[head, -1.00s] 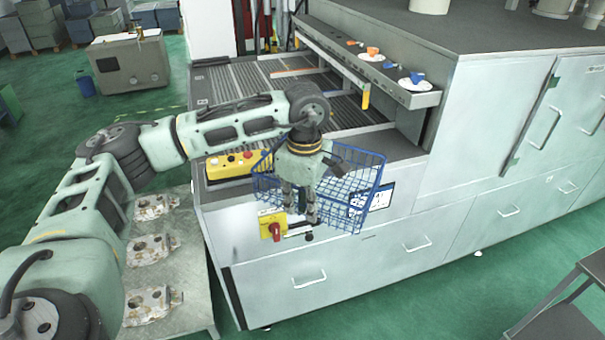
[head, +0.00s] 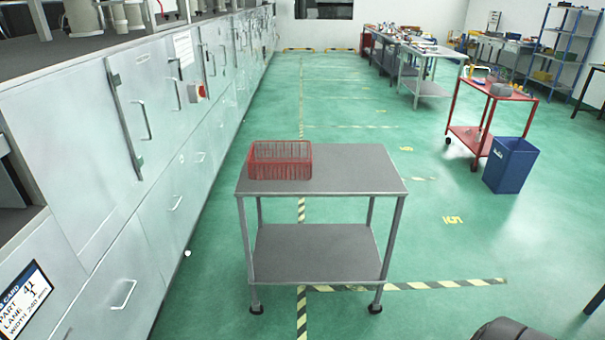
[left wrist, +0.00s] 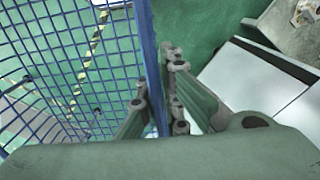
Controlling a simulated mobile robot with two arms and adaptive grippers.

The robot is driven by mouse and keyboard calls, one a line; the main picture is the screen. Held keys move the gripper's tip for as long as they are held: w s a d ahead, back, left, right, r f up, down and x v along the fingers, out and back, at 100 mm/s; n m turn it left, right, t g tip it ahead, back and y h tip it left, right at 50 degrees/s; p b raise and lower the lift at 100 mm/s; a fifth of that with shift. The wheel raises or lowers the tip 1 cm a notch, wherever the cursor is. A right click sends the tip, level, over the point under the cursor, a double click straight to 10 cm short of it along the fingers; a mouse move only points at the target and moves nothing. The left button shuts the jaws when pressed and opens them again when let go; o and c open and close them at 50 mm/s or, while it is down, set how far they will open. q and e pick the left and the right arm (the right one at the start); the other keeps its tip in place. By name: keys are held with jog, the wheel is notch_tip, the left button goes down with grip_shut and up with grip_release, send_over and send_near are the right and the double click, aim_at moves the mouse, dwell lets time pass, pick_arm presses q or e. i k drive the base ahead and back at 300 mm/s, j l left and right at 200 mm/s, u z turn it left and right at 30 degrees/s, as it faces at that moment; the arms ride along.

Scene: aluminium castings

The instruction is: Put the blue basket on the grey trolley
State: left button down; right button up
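The blue basket (left wrist: 149,42) is a wire mesh basket that fills the left part of the left wrist view. My left gripper (left wrist: 160,92) has its fingers on either side of the basket's wall and is shut on it. The basket and left gripper are out of the head view. The grey trolley (head: 345,172) stands in the middle of the head view, with a top and a lower shelf. A red wire basket (head: 280,161) stands on the left part of its top; the right part is bare. My right gripper is not in view.
A long grey cabinet row (head: 130,200) runs along the left, with floor between it and the trolley. A red trolley (head: 468,138) and a blue bin (head: 511,165) stand at the right. Workbenches (head: 425,68) are farther back. The green floor around the grey trolley is clear.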

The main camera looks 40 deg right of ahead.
aim_at(357, 165)
jog(key=i+l+z, duration=0.1)
jog(key=l+z, duration=0.35)
jog(key=z, duration=0.25)
jog(key=i+l+z, duration=0.15)
jog(key=z, duration=0.2)
jog(key=i+l+z, duration=0.1)
jog(key=i+l, duration=0.2)
jog(key=i, duration=0.2)
jog(key=i+l, duration=0.25)
jog(key=i, duration=0.25)
jog(key=i+l+z, duration=0.15)
jog(key=i+l, duration=0.15)
jog(key=i, duration=0.65)
